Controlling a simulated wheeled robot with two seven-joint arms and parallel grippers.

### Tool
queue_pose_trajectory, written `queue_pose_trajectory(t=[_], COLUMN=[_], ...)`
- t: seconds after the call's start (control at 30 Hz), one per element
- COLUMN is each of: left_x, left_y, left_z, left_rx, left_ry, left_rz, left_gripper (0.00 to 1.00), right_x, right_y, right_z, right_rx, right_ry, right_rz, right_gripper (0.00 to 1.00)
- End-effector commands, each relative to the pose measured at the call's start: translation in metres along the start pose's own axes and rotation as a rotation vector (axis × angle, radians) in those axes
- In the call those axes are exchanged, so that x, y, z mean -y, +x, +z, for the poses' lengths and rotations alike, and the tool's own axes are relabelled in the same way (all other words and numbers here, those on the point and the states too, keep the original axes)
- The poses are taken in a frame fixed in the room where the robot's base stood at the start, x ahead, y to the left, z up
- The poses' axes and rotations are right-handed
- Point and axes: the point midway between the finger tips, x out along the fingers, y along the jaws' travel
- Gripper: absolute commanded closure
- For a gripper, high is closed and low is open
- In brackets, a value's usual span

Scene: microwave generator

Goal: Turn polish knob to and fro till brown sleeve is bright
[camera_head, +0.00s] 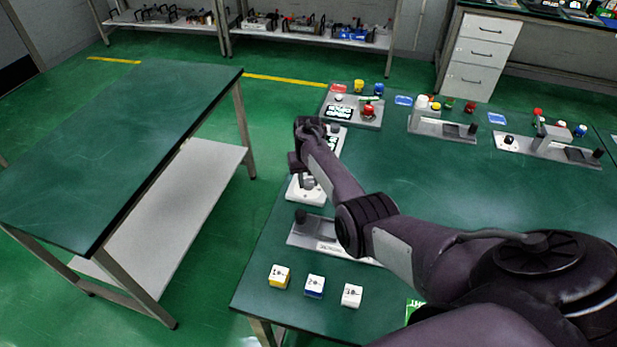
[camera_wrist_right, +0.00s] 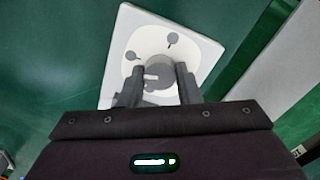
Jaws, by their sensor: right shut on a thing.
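My right gripper (camera_head: 308,181) reaches down over a white plate (camera_head: 293,190) near the left edge of the green table. In the right wrist view the right gripper (camera_wrist_right: 158,83) is shut on a round grey knob (camera_wrist_right: 158,70), one finger on each side. The knob stands on the white plate (camera_wrist_right: 205,52), which has a pale disc and two dark round marks beyond the knob. A small pale pointer shows at the knob's near left. I cannot make out a brown sleeve in either view; my arm hides part of the table. My left gripper is not in view.
A grey device (camera_head: 299,234) with a dark knob stands close in front of the plate. Yellow (camera_head: 279,277), blue (camera_head: 314,287) and white (camera_head: 351,296) numbered blocks sit nearer. A button panel (camera_head: 340,108) stands behind. The separate left table (camera_head: 120,140) is bare.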

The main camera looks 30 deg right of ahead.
Motion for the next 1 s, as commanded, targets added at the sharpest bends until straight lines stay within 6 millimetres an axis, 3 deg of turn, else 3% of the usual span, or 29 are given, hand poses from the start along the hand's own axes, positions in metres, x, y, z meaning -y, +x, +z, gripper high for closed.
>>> queue_pose_trajectory(t=[0.4, 1.0], left_x=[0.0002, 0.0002], left_y=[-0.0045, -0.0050], left_z=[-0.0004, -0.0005], left_rx=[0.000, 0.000], left_ry=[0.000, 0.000], left_rz=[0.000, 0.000], left_gripper=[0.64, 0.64], right_x=[0.0005, 0.0005], right_y=[-0.0005, -0.0002], right_z=[-0.0002, -0.0003], right_rx=[0.000, -0.001], right_ry=[0.232, 0.280], right_rz=[0.000, 0.000], right_gripper=[0.93, 0.93])
